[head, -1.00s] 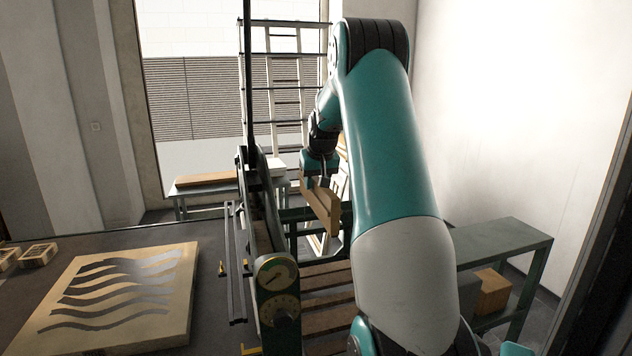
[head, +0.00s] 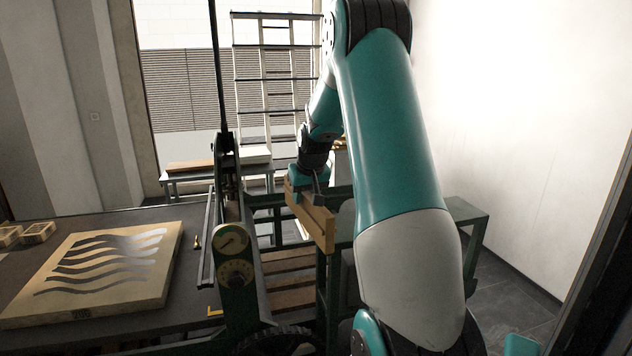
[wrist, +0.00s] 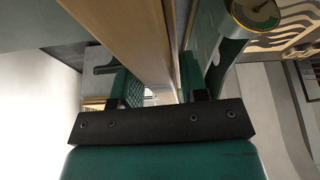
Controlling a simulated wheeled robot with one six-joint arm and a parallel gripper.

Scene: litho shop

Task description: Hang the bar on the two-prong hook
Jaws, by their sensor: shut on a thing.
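The bar (head: 318,220) is a pale wooden beam with a flat face, slanting down to the right in the head view. My gripper (head: 306,190) is shut on it near its upper left end and holds it in the air beside the press, over or in front of its green frame. In the wrist view the bar (wrist: 128,40) runs from the top edge down between the two fingers of my gripper (wrist: 165,92). I cannot make out the two-prong hook in either view. My arm covers much of the area right of the bar.
A green table (head: 465,212) stands at the right, before a white wall. A rack (head: 277,80) stands at the back.

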